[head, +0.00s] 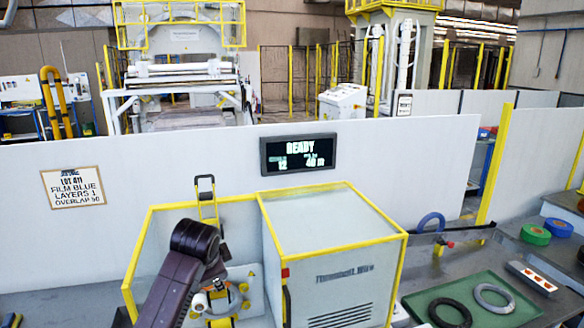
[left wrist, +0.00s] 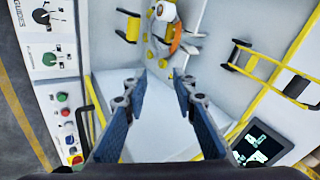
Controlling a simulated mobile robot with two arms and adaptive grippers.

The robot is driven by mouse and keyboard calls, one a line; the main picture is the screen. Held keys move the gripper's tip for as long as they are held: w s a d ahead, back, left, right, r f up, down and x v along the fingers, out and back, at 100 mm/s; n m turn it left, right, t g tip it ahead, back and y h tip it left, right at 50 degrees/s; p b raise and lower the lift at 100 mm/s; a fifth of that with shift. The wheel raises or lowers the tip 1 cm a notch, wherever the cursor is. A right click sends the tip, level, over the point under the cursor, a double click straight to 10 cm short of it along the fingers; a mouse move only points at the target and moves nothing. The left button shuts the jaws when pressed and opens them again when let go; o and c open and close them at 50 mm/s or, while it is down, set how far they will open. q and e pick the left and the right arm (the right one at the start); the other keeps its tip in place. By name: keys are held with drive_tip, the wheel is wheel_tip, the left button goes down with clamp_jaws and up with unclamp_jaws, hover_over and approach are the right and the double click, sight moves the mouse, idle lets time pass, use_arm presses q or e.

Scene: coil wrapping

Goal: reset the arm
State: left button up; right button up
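My left arm (head: 178,282) comes up from the bottom of the head view, bent in front of the yellow-framed wrapping machine (head: 345,235). Its gripper cannot be made out clearly there. In the left wrist view my left gripper (left wrist: 158,82) has its two blue fingers spread apart with nothing between them. Beyond them are a pale panel and the machine's rollers with an orange and white round part (left wrist: 165,30). The rollers (head: 222,300) also show in the head view, partly hidden by my arm. My right arm and gripper are not in view.
A green tray (head: 447,296) at right holds a black ring (head: 450,312) and a grey ring (head: 494,298). Green and blue rolls (head: 559,228) lie farther right. A wall display (head: 298,155) reads READY. A control panel (left wrist: 50,60) with buttons stands left in the wrist view.

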use_arm(q)
drive_tip(key=s+f+n+g, duration=0.1)
drive_tip(key=s+f+n, duration=0.1)
drive_tip(key=s+f, duration=0.8)
drive_tip(key=s+f+n+g, duration=0.1)
drive_tip(key=s+f+n, duration=0.2)
drive_tip(key=s, duration=0.8)
drive_tip(key=s+a+f+n+g+h, duration=0.1)
drive_tip(key=s+f+n, duration=0.15)
drive_tip(key=s, duration=0.85)
drive_tip(key=s+f+n, duration=0.2)
drive_tip(key=s+f, duration=0.2)
drive_tip(key=s, duration=0.7)
wheel_tip(320, 180, down, 35)
drive_tip(key=s+g+b, duration=0.2)
drive_tip(key=s+b, duration=0.1)
drive_tip(key=b, duration=0.5)
drive_tip(key=s+a+f+b, duration=0.1)
drive_tip(key=s+f+b, duration=0.2)
drive_tip(key=s+f, duration=0.5)
drive_tip(key=s+a+f+g+b, duration=0.1)
drive_tip(key=s+a+f+b, duration=0.1)
drive_tip(key=s+f, duration=0.6)
wheel_tip(320, 180, down, 6)
drive_tip(key=shift+s+a+r+b, duration=0.1)
drive_tip(key=shift+s+a+b, duration=0.1)
drive_tip(key=shift+b, duration=0.55)
drive_tip(key=shift+c, duration=0.5)
